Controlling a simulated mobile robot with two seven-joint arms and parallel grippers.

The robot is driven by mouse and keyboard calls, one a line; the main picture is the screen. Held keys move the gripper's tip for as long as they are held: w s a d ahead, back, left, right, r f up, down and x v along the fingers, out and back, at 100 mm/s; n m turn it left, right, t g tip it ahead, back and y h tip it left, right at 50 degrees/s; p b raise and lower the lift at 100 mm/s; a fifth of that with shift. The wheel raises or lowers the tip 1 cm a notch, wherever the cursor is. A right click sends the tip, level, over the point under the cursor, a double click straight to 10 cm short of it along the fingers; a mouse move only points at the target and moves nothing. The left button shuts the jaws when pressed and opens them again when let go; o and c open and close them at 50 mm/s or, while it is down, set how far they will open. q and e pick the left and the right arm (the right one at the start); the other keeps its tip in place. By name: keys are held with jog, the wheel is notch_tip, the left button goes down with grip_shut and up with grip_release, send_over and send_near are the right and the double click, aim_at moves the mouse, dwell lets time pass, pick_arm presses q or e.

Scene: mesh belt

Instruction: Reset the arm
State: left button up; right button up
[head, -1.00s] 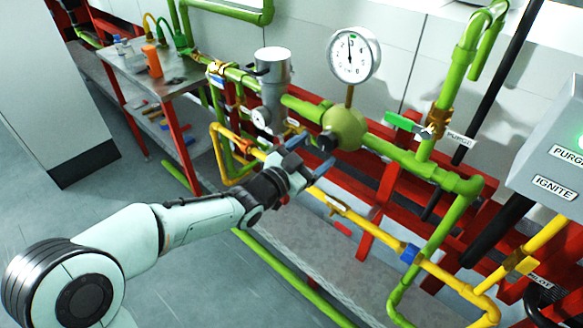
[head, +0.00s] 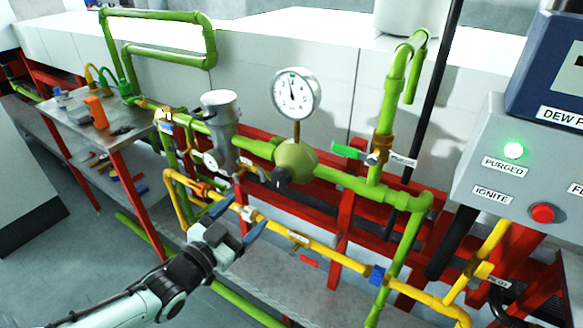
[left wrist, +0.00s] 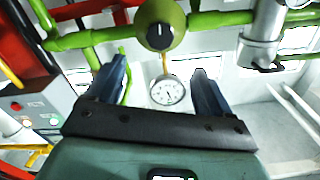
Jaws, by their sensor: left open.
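My left gripper (head: 238,222) is in the lower left of the head view, in front of the yellow pipe (head: 268,229). Its two blue-grey fingers are spread apart with nothing between them. The fingers also show in the left wrist view (left wrist: 160,85), with the round white gauge (left wrist: 167,91) in the gap beyond them. The picture there is upside down, with the green regulator (left wrist: 160,24) and its black knob above the gauge. My right gripper is in neither view.
Green and yellow pipes run along the red frame (head: 345,215). The gauge (head: 297,94) stands on the regulator (head: 297,160). A grey control box (head: 530,170) with a lit green lamp is at the right. A side table (head: 85,120) stands at the left. Floor is open at lower left.

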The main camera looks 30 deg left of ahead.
pick_arm(q)
jog(key=s+d+f+n+g, duration=0.1)
jog(key=d+f+n+g, duration=0.15)
jog(key=f, duration=0.95)
jog(key=s+d+f+n+g, duration=0.1)
jog(key=d+f+g, duration=0.25)
jog(key=f, duration=0.85)
jog(key=s+d+f+n+g, duration=0.15)
jog(key=f+g, duration=0.25)
jog(key=f, duration=0.8)
jog(key=s+d+f+n+g+h, duration=0.1)
jog(key=s+d+f+n+g, duration=0.1)
jog(key=s+d+f+g, duration=0.55)
jog(key=s+d+f+n+g+h, duration=0.15)
jog(key=s+d+f, duration=0.25)
jog(key=s+f, duration=0.7)
notch_tip(320, 180, up, 15)
jog(key=p, duration=1.4)
jog(key=shift+s+a+r, duration=0.15)
jog(key=shift+s+a, duration=0.1)
jog(key=shift+s, duration=0.1)
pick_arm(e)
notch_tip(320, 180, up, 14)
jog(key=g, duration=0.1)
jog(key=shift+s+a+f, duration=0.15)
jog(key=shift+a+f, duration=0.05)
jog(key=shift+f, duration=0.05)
pick_arm(q)
jog(key=shift+y, duration=0.25)
